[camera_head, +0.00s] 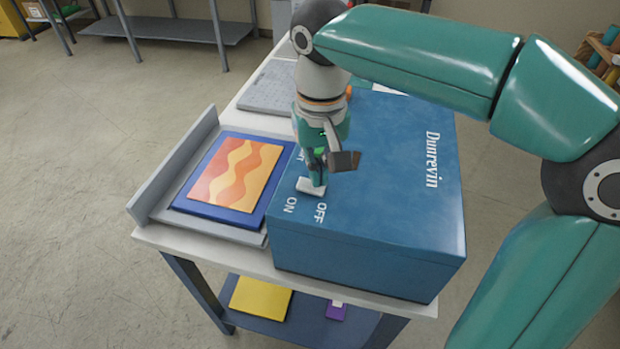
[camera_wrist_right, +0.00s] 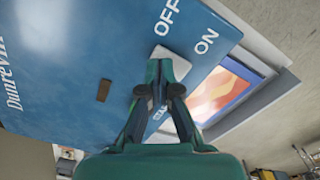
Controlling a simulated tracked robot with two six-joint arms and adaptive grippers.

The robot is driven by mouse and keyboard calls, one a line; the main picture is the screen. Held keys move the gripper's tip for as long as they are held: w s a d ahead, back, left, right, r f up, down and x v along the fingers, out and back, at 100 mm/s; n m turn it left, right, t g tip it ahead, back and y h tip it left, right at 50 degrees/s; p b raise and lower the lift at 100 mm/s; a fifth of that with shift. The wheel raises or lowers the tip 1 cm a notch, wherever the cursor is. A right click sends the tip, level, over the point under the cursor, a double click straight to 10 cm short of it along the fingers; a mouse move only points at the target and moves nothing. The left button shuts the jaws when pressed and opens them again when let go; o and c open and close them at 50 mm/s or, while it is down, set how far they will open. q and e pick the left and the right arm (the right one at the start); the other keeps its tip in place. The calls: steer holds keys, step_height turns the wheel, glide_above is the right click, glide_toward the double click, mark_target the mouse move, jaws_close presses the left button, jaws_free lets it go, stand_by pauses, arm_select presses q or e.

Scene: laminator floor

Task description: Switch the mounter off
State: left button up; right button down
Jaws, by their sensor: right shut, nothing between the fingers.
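The mounter (camera_head: 410,215) is a blue box marked "Dunrevin" on a white-topped table. Its white rocker switch (camera_head: 309,187) is on the top near the left edge, with the words ON and OFF printed beside it. My right gripper (camera_head: 318,180) points down at the switch, its fingers shut and empty. In the right wrist view the fingertips (camera_wrist_right: 160,68) overlap the edge of the switch (camera_wrist_right: 172,58); I cannot tell whether they touch it. The fingers partly hide the switch, and which side is pressed is unclear. My left gripper is out of view.
A wavy orange picture on a blue board (camera_head: 233,175) lies in a grey tray (camera_head: 170,200) left of the mounter. A small brown piece (camera_wrist_right: 104,90) shows over the mounter's top. A yellow sheet (camera_head: 260,298) lies on the lower shelf.

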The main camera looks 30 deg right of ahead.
steer(key=shift+r+p, duration=2.45)
steer(key=shift+r, duration=0.4)
steer(key=shift+f, duration=0.1)
